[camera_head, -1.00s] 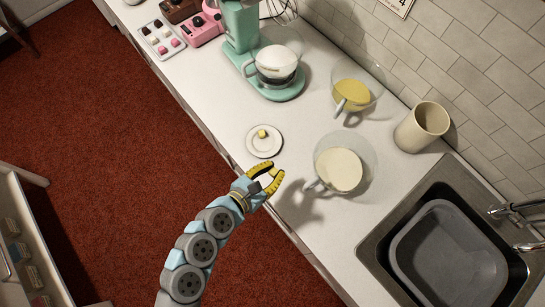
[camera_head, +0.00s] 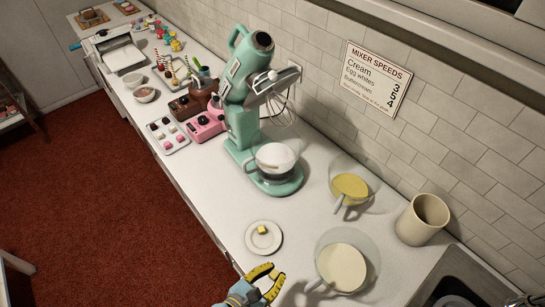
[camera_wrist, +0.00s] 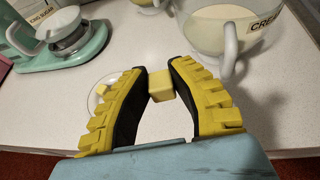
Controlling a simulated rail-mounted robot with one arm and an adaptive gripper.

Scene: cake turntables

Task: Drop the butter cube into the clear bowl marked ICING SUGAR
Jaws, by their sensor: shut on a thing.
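My gripper (camera_head: 274,275) is at the counter's front edge, just in front of the plate. In the wrist view my gripper (camera_wrist: 160,78) is shut on a pale yellow butter cube (camera_wrist: 161,86), pinched between its fingertips. The clear bowl marked ICING SUGAR (camera_wrist: 68,30) is at upper left in the wrist view, on the mint mixer's base, with white contents. In the head view that bowl (camera_head: 276,160) is beyond the plate, away from my gripper. Its label is only partly readable in the wrist view.
A white plate (camera_head: 252,244) holds another small butter piece (camera_head: 262,230). A clear bowl marked CREA…, its label cut off (camera_wrist: 222,30), stands right. A bowl with yellow contents (camera_head: 350,188), a beige crock (camera_head: 422,219) and the mint stand mixer (camera_head: 243,118) are further back.

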